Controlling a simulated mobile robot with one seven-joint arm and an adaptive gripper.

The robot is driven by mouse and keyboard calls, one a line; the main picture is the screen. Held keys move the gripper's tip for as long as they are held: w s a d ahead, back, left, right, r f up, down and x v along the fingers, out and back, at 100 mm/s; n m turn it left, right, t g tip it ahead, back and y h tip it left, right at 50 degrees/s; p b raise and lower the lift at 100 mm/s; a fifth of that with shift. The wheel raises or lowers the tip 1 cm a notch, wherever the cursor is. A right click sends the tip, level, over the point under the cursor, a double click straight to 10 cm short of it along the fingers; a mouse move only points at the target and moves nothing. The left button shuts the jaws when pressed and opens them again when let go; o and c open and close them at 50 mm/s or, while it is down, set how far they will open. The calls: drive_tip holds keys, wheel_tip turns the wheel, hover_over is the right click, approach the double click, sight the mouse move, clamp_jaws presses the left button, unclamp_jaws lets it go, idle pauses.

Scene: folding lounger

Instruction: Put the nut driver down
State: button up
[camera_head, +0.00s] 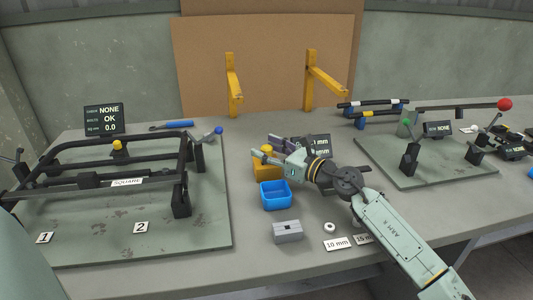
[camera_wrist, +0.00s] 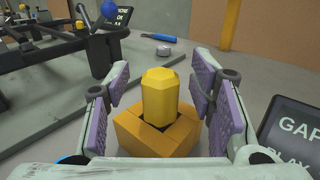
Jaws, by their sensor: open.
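The nut driver, with a yellow faceted handle (camera_wrist: 160,97), stands upright in an orange holder block (camera_wrist: 160,143) in the wrist view. Gaps show between the pads and the handle. In the head view, the holder (camera_head: 266,168) stands behind the blue bin and the yellow handle top (camera_head: 266,149) shows beside my gripper (camera_head: 270,145). The driver's shaft is hidden in the holder.
A blue bin (camera_head: 276,195) and a grey block (camera_head: 287,231) stand in front. The black frame fixture (camera_head: 180,185) fills the left plate. A blue-handled tool (camera_head: 178,125) lies behind it. A dark display (camera_wrist: 292,140) stands close on the right. Another fixture plate (camera_head: 432,170) lies right.

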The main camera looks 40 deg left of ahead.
drive_tip(key=shift+c, duration=0.4)
clamp_jaws()
